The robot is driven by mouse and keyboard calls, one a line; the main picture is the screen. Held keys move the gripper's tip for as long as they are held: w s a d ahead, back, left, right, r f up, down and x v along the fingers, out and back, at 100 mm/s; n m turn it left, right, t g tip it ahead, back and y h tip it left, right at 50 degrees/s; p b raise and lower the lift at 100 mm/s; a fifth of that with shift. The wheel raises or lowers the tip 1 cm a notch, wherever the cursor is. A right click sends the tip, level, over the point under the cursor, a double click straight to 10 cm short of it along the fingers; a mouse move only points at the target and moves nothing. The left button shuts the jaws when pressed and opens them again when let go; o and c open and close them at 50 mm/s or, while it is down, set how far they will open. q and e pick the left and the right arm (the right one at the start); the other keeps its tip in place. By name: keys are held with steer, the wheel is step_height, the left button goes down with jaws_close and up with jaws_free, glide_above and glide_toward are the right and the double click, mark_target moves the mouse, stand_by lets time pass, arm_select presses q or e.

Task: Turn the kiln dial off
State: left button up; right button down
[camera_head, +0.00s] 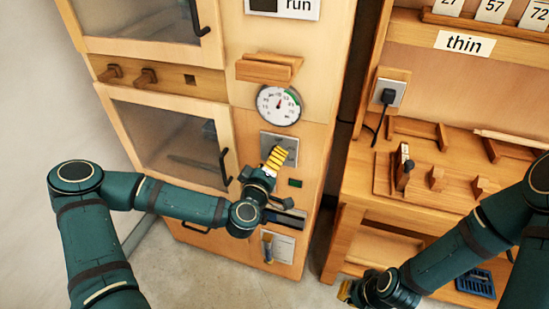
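The kiln (315,160) is a tall pale wooden cabinet with glazed doors at the left. On its right-hand front panel is a grey square plate (291,143) below a round gauge. My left gripper (274,156), with yellow fingers, is in front of this plate and covers much of it. No dial knob can be made out; one may be hidden behind the fingers. I cannot tell whether they touch or grip anything. My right gripper (345,291) is low at the bottom, away from the kiln, mostly hidden by its own wrist.
The round gauge (278,105) sits under a small wooden ledge (268,68). A wooden workbench (440,195) with a black plug (388,97) stands at the right. A narrow gap separates bench and kiln.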

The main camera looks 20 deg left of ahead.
arm_select(q)
steer(key=shift+w, duration=1.3)
steer(key=c, duration=1.2)
